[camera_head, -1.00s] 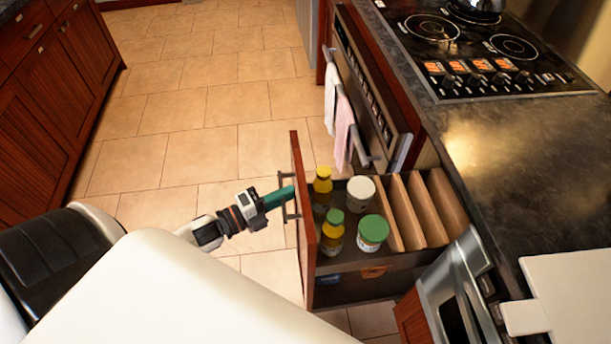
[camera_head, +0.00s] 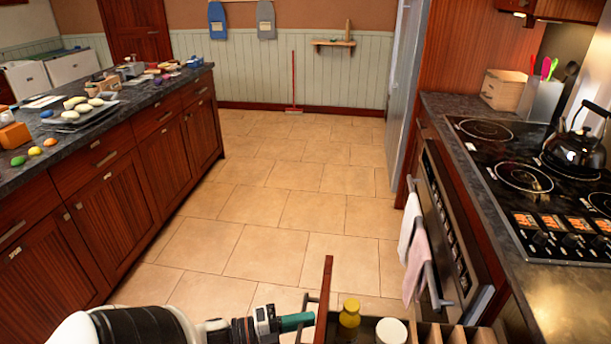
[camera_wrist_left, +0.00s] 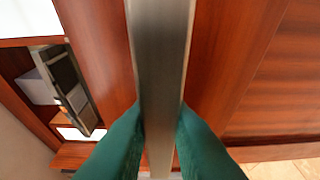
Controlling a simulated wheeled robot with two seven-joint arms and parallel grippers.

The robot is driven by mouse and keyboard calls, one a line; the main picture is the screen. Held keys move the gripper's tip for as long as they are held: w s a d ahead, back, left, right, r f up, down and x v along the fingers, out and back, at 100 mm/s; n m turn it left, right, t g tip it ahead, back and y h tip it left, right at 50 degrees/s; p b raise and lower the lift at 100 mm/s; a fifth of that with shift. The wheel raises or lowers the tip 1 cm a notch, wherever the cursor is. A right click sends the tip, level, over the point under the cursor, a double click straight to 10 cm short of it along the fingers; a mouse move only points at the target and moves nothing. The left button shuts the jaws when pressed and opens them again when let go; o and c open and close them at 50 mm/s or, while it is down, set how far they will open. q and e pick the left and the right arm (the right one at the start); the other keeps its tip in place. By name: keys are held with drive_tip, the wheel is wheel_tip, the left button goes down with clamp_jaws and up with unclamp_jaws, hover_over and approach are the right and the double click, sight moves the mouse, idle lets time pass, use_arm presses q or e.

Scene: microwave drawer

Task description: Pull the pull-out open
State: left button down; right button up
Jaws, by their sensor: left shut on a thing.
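The pull-out (camera_head: 325,298) stands open at the bottom of the head view, its reddish wooden front seen nearly edge-on. A yellow-capped bottle (camera_head: 349,317) and a white-lidded jar (camera_head: 391,331) show inside it; its lower part is cut off by the frame. My left gripper (camera_head: 297,321) is at the front's outer side, at the handle. In the left wrist view the metal handle bar (camera_wrist_left: 162,70) runs between the two green fingers (camera_wrist_left: 160,135), which are shut on it. My right gripper is not in view.
An oven with hanging towels (camera_head: 415,255) and a stove top (camera_head: 530,180) with a kettle (camera_head: 575,150) are on the right. A cabinet row (camera_head: 120,200) lines the left. The tiled floor (camera_head: 270,220) between is clear.

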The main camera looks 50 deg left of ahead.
use_arm(q)
drive_tip(key=c, duration=1.4)
unclamp_jaws()
drive_tip(key=shift+o, duration=0.2)
drive_tip(key=b+v, duration=0.1)
drive_tip(key=v, duration=1.1)
drive_tip(key=shift+b, duration=0.4)
drive_tip(key=shift+f, duration=0.15)
